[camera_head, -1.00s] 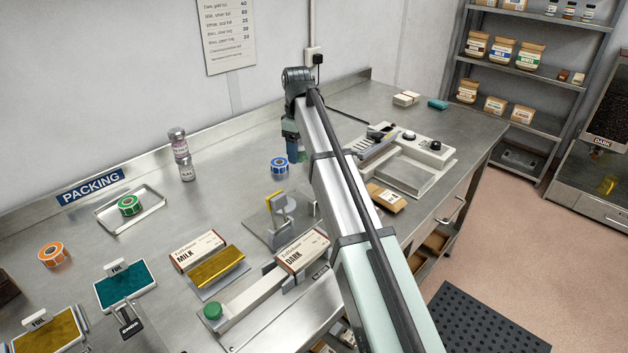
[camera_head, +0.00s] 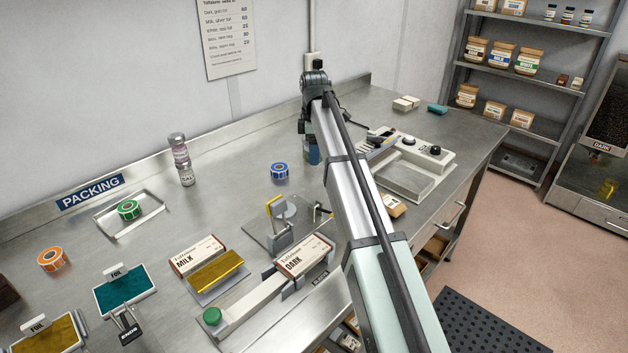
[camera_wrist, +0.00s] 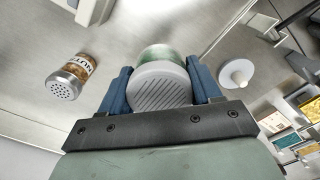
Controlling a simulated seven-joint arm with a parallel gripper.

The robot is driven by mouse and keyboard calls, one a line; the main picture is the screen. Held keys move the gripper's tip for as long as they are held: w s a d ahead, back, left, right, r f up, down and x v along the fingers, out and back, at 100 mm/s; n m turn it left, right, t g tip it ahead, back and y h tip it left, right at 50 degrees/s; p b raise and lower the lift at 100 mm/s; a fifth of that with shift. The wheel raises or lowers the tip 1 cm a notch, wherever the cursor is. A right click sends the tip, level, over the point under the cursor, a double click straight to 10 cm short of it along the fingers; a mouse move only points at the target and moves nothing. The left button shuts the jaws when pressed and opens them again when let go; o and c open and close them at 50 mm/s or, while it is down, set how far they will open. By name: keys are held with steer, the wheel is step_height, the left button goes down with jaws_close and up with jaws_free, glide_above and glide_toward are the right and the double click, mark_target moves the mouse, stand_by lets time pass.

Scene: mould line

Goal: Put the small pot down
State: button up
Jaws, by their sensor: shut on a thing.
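The small pot (camera_wrist: 158,82) shows in the wrist view as a round grey ridged lid with a greenish body beyond it. My gripper (camera_wrist: 163,94) has its blue fingers on either side of the pot and is shut on it. In the head view my gripper (camera_head: 312,153) hangs over the back of the steel bench (camera_head: 240,155), partly behind my arm. The pot cannot be made out there. I cannot tell whether its base touches the bench.
A shaker with a perforated lid (camera_wrist: 70,82) and a pale round disc (camera_wrist: 237,73) flank the gripper in the wrist view. In the head view, a blue label roll (camera_head: 279,171) lies left of it and a sealing machine (camera_head: 412,160) right. Bench between roll and wall is bare.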

mark_target(314, 184)
step_height(314, 184, down, 9)
steer(key=shift+f, duration=0.1)
stand_by(0.4)
steer(key=shift+f, duration=0.1)
steer(key=o, duration=1.1)
step_height(314, 184, up, 12)
steer(key=shift+r, duration=0.2)
